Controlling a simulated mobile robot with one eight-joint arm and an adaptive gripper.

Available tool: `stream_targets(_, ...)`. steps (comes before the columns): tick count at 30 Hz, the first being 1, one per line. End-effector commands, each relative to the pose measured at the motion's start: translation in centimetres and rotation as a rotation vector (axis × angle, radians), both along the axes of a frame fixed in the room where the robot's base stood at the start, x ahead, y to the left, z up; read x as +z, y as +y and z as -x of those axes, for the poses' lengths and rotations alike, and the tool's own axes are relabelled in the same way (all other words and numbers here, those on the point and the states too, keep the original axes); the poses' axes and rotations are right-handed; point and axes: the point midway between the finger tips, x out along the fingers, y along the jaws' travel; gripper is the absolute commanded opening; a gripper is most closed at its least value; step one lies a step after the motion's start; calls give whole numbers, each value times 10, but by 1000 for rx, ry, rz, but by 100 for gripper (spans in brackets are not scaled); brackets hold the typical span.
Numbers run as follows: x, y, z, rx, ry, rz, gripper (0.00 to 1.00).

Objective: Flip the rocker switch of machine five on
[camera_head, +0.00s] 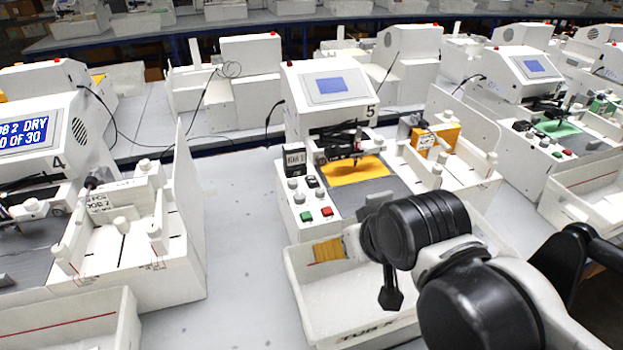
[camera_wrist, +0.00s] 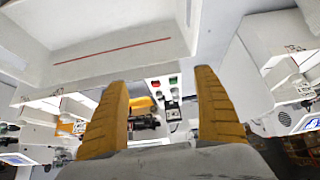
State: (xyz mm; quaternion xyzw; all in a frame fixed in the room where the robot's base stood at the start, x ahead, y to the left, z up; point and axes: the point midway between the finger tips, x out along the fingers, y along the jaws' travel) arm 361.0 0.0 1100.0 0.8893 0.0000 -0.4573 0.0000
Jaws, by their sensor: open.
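Machine five (camera_head: 330,85) is a white plotter with the number 5 on its front and a blank blue screen. Its control panel (camera_head: 300,200) on the left side carries a green button, a red button, pale knobs and a small black switch (camera_head: 313,182) that looks like the rocker. Its on or off position is too small to tell. The panel also shows in the wrist view, with the small dark switch (camera_wrist: 174,95) beyond the buttons. My gripper (camera_wrist: 160,76) is open, its two orange fingers framing the panel from a distance with nothing between them.
A white bin (camera_head: 345,290) stands in front of machine five; its wall fills the top of the wrist view. A yellow sheet (camera_head: 355,171) lies on the bed. Machine four (camera_head: 35,125) is at left, with clear grey tabletop (camera_head: 240,215) between. My arm covers the lower right.

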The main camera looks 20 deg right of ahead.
Motion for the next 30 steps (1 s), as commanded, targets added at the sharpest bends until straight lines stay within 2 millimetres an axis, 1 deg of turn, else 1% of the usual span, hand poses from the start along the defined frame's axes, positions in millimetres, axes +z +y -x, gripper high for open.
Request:
stream_targets(1, 0, 0, 0, 0, 0, 0, 64)
stream_targets(2, 1, 0, -1, 0, 0, 0, 54)
stream_targets(3, 3, 0, -3, 0, 0, 0, 42)
stream_targets(4, 5, 0, -5, 0, 0, 0, 33)
stream_targets(5, 7, -1, -9, 0, 0, 0, 24)
stream_targets(6, 11, -1, -14, 0, 0, 0, 12)
stream_targets(7, 15, -2, -20, 0, 0, 0, 2)
stream_targets(8, 19, -2, -26, 0, -1, 0, 0)
stream_targets(11, 35, -5, -54, 1, -1, -1, 0)
stream_targets(13, 44, -7, -78, 1, -2, -1, 0)
stream_targets(17, 55, -14, -124, 1, -3, 0, 0)
stream_targets(18, 57, -16, -138, 3, -3, 0, 0)
stream_targets(21, 58, -21, -173, 3, -5, -1, 0)
stream_targets(24, 56, -28, -203, 4, -6, -1, 0)
stream_targets(27, 51, -32, -228, 6, -6, 0, 0)
stream_targets(30, 46, -36, -244, 6, -7, 0, 0)
